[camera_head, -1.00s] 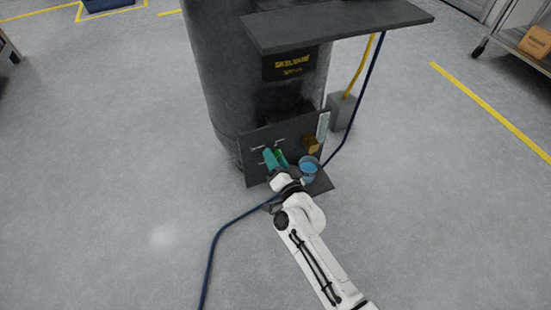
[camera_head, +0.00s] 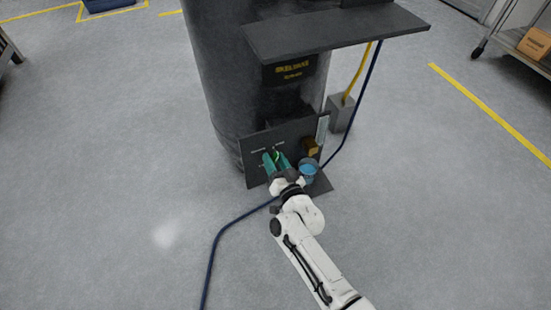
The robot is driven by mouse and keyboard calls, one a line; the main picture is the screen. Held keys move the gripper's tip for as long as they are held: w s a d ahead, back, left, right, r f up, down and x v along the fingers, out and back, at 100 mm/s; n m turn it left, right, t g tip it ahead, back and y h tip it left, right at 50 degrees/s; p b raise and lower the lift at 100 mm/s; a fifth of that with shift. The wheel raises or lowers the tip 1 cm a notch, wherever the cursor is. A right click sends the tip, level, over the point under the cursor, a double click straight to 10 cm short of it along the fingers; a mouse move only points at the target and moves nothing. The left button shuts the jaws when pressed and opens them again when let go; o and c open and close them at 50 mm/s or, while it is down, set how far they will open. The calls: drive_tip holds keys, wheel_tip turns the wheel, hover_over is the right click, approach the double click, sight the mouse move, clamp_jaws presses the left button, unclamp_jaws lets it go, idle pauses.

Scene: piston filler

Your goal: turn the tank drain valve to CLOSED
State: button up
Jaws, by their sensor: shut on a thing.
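A dark panel (camera_head: 255,171) stands at the foot of the big dark tank (camera_head: 215,75). Small white labels are on the panel, too small to read. My gripper (camera_head: 276,157), with teal fingers, is at the panel's face. It is shut on the green drain valve handle (camera_head: 277,154), which shows only as a small bit between the fingers. The rest of the handle is hidden, so its exact angle cannot be told.
A blue cup-like container (camera_head: 308,168) stands close to the right of my gripper, with a brass-coloured block (camera_head: 312,147) above it. A dark shelf (camera_head: 340,30) overhangs the panel. A blue hose (camera_head: 222,232) lies on the floor. The floor at left is clear.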

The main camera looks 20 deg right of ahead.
drive_tip(key=n+p, duration=0.1)
drive_tip(key=n, duration=0.2)
drive_tip(key=shift+r+n+p, duration=0.1)
drive_tip(key=shift+n+p, duration=0.25)
drive_tip(key=shift+n, duration=0.05)
drive_tip(key=n+p, duration=0.1)
drive_tip(key=n, duration=0.2)
drive_tip(key=shift+a+n, duration=0.1)
drive_tip(key=shift+n, duration=0.2)
drive_tip(key=n+p, duration=0.1)
drive_tip(key=n, duration=0.5)
drive_tip(key=shift+p, duration=0.35)
drive_tip(key=shift+f+n, duration=0.2)
drive_tip(key=shift+n, duration=0.1)
drive_tip(key=o, duration=1)
drive_tip(key=shift+a, duration=0.1)
drive_tip(key=shift+o, duration=0.2)
drive_tip(key=shift+s+r, duration=0.1)
drive_tip(key=s+p, duration=0.5)
drive_tip(key=s, duration=0.5)
drive_tip(key=shift+s, duration=0.35)
drive_tip(key=shift+w, duration=0.1)
